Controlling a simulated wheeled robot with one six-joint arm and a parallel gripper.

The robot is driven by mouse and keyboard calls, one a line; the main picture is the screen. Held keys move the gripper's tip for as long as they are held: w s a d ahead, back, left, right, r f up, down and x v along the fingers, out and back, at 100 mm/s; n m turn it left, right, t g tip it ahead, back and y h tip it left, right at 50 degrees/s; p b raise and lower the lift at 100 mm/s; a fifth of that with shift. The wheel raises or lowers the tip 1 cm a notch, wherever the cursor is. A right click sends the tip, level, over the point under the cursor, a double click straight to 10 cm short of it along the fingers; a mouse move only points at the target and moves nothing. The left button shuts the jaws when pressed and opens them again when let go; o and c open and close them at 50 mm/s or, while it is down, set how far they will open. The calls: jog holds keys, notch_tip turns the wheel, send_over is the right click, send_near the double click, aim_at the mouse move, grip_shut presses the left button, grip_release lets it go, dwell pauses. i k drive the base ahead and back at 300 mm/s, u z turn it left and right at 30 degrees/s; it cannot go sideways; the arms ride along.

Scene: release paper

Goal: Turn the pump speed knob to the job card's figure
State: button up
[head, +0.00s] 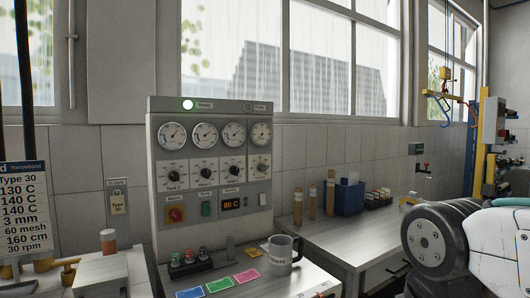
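The job card (23,215) hangs at the far left, partly cut off. It reads Type 30, 130 C, 140 C, 140 C, 3 mm, 60 mesh, 160 cm, 30 rpm. The grey control panel (210,112) stands left of centre with a row of dial gauges. Below them is a row of knobs: the first (172,170), second (205,172), third (232,170) and fourth (262,168). Their labels and settings are too small to read surely, so I cannot tell which is the pump speed knob. My gripper is out of view; part of my arm shows at the lower right.
The panel also has a red button (175,214), a green button (206,208) and a display (233,204) reading 80 C. A grey mug (280,258) and coloured cards (219,285) lie before it.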

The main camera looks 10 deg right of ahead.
aim_at(261, 167)
jog(key=z, duration=0.1)
jog(key=i, duration=1.05)
jog(key=u, duration=1.15)
